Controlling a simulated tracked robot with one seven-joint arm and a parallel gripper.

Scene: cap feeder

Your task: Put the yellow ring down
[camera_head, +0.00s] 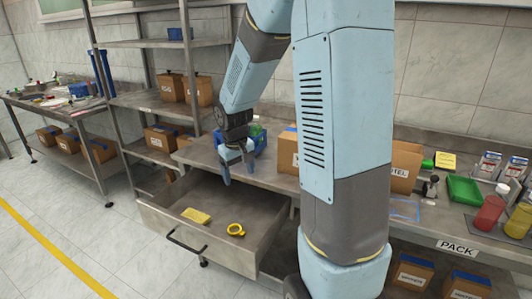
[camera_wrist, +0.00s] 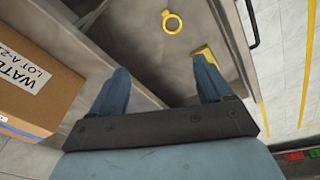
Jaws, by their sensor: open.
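The yellow ring (camera_head: 236,230) lies flat on the floor of the open drawer (camera_head: 262,250), towards its right side. In the wrist view the ring (camera_wrist: 171,22) shows near the top, beyond my fingertips and apart from them. My gripper (camera_head: 236,172) hangs above the drawer's back edge, in front of the bench. Its two blue fingers (camera_wrist: 165,85) are spread with nothing between them. A yellow block (camera_head: 196,215) lies in the drawer to the left of the ring, and it is partly behind a finger in the wrist view.
A blue bin (camera_head: 257,141) stands on the bench behind my gripper. A cardboard box (camera_head: 287,152) is to its right, partly hidden by my arm. A shelf rack (camera_head: 160,100) stands at the left. The drawer floor has free room around the ring.

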